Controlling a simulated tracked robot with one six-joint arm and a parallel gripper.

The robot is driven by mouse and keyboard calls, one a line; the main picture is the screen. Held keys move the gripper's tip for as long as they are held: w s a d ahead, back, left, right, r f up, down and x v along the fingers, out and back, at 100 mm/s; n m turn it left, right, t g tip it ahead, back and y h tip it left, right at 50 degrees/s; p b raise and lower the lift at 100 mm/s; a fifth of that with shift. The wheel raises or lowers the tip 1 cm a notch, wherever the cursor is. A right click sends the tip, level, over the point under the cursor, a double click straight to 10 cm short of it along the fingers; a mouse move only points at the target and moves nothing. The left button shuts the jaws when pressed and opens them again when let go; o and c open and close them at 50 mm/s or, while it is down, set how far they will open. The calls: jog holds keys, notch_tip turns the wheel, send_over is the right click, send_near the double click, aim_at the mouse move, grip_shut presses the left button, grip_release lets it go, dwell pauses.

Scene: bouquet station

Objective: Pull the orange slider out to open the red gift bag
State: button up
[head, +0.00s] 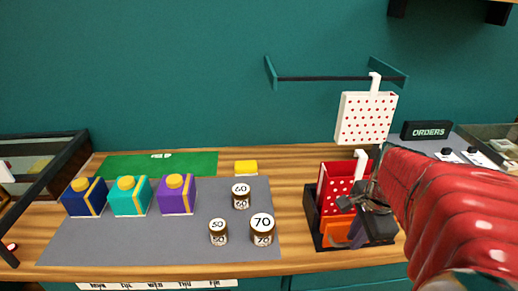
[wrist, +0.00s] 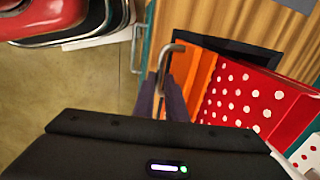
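The red gift bag (head: 337,184) with white dots stands upright in a dark holder at the right of the bench. Its red dotted side also fills the right of the wrist view (wrist: 246,98). The orange slider (head: 336,231) is low at the bag's front; in the wrist view it shows as an orange strip (wrist: 203,72) beside the bag. A grey hooked handle (wrist: 168,52) rises next to it. My gripper (wrist: 163,88) is at this handle, one finger on each side. Whether the fingers press on it I cannot tell.
A white dotted bag (head: 364,119) hangs from a wall rail above the red one. Blue, teal and purple boxes (head: 174,195) and several numbered jars (head: 262,229) stand on the grey mat (head: 130,240). The orders sign (head: 427,131) is at the right.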

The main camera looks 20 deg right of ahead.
jog(key=shift+o, duration=0.5)
notch_tip(320, 180, up, 7)
jog(key=s, duration=0.1)
jog(key=shift+s+a+r, duration=0.15)
jog(key=shift+a, duration=0.05)
